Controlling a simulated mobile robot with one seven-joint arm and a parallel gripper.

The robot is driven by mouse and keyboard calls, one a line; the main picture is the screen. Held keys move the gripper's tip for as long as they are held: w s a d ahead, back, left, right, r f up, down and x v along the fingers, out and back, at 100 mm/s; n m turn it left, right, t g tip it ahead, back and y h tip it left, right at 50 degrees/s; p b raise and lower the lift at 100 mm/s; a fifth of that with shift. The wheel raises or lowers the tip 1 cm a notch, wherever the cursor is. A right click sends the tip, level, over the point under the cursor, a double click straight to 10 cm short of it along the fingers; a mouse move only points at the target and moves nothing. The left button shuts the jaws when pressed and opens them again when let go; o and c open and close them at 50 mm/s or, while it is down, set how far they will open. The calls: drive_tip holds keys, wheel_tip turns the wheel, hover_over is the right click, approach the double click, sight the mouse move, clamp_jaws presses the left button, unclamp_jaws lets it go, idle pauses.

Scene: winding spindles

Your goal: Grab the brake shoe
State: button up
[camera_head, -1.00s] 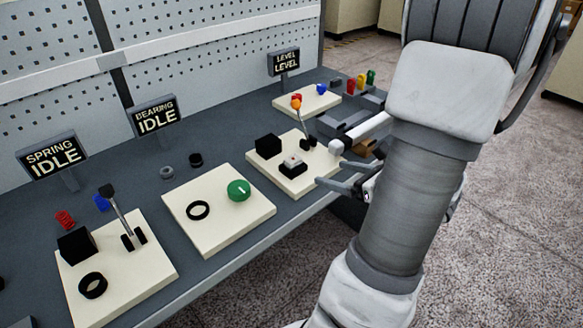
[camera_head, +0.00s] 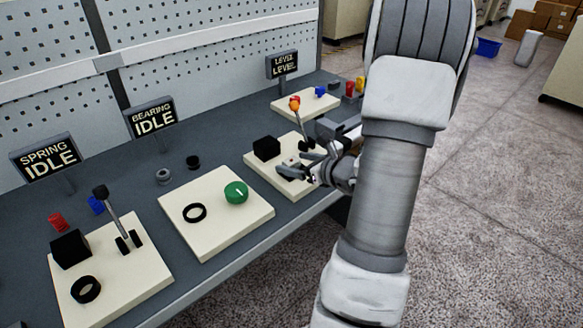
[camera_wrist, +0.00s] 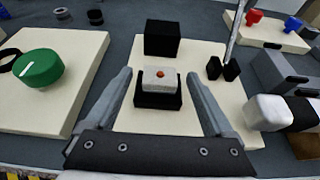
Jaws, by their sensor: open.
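A small pale block with a red dot (camera_wrist: 160,77), which I take for the brake shoe, sits in a black holder (camera_wrist: 158,101) on a cream plate (camera_wrist: 184,122). In the head view my gripper mostly hides it. My gripper (camera_wrist: 159,84) is open and empty, with one finger on each side of the block in the wrist view. I cannot tell whether its fingertips are level with the block or still above it. In the head view my gripper (camera_head: 286,172) is low over the same plate.
A black cube (camera_wrist: 163,38) stands behind the block. A lever (camera_head: 299,118) rises to its right. A white-ended part (camera_wrist: 268,113) lies beside grey blocks at right. A green knob (camera_wrist: 40,67) is on the plate at left.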

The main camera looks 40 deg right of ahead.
drive_tip(key=shift+w, duration=0.1)
clamp_jaws()
idle(0.4)
